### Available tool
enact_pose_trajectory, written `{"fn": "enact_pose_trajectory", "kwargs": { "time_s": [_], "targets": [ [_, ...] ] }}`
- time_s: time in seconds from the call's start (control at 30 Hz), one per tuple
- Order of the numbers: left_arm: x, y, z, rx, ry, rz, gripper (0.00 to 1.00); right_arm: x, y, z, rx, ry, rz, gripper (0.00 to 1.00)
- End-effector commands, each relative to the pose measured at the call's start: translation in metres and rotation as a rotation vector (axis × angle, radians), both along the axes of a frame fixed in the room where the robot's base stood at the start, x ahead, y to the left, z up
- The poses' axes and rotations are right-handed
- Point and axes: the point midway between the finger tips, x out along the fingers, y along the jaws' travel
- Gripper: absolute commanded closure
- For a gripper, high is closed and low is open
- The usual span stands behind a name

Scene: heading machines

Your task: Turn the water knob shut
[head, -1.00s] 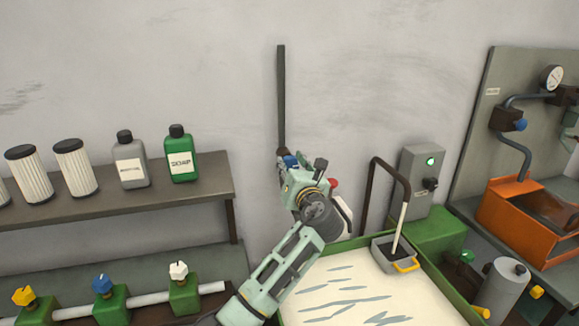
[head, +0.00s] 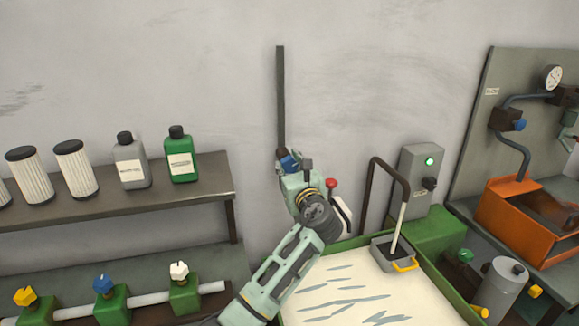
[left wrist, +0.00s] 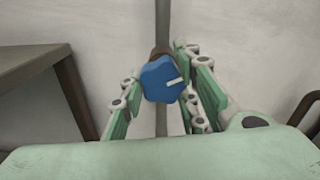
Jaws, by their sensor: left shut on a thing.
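The water knob is a blue lobed knob with a white mark (left wrist: 162,79), on a dark fitting of a vertical grey pipe (head: 281,100) against the wall. In the left wrist view its white mark points right and slightly up. My left gripper (head: 289,163) is shut on this knob, with its green-padded fingers on either side of it. In the head view the gripper hides most of the knob, and only a bit of blue shows. My right gripper is not clearly visible.
A shelf (head: 120,208) with bottles and white filters stands left. Below it are green valves with yellow, blue and white knobs (head: 179,271). A green-rimmed tray (head: 355,282) lies right of my arm. A grey switch box (head: 420,165) and orange bin (head: 520,215) stand further right.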

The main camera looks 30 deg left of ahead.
Motion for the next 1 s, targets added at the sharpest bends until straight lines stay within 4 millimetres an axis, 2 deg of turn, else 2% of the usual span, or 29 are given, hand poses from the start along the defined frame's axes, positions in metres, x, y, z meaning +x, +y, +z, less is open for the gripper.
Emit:
{"fn": "enact_pose_trajectory", "kwargs": {
  "time_s": [0.37,1.0],
  "targets": [
    [0.000,0.001,-0.006,-0.235,-0.269,0.004,0.97,0.000,0.001,-0.010,0.001,0.000,-0.001,0.52],
    [0.001,-0.001,-0.011,-0.609,-0.703,0.007,0.97,0.000,0.000,-0.043,0.000,0.000,-0.001,0.52]
  ]
}}
